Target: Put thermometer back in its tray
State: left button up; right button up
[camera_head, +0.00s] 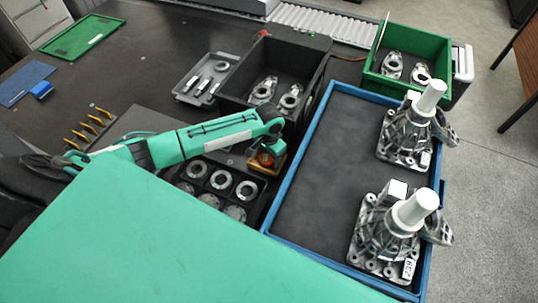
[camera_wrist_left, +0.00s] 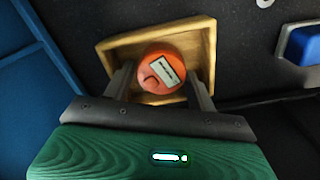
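The thermometer is a round orange piece with a white label; the left wrist view shows it (camera_wrist_left: 162,72) between the fingers of my left gripper (camera_wrist_left: 162,88), with a finger close against each side. A small wooden tray (camera_wrist_left: 120,45) frames it from below; I cannot tell whether the thermometer rests on its floor or is slightly above. In the head view my left gripper (camera_head: 268,150) points down over the wooden tray (camera_head: 280,163), and the orange thermometer (camera_head: 264,159) is partly hidden by the gripper. My right gripper is not in view.
A blue-rimmed tray (camera_head: 318,118) with two metal housings (camera_head: 404,135) stands right of the wooden tray. A black bin (camera_head: 312,75) is behind it, a black holder with metal rings (camera_head: 205,190) in front. A grey tray (camera_head: 185,85) and green bin (camera_head: 440,50) are farther back.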

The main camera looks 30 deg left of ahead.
pick_arm(q)
jog(key=shift+r, duration=0.1)
notch_tip(320, 180, up, 12)
jog(key=b, duration=0.1)
dwell(0.4)
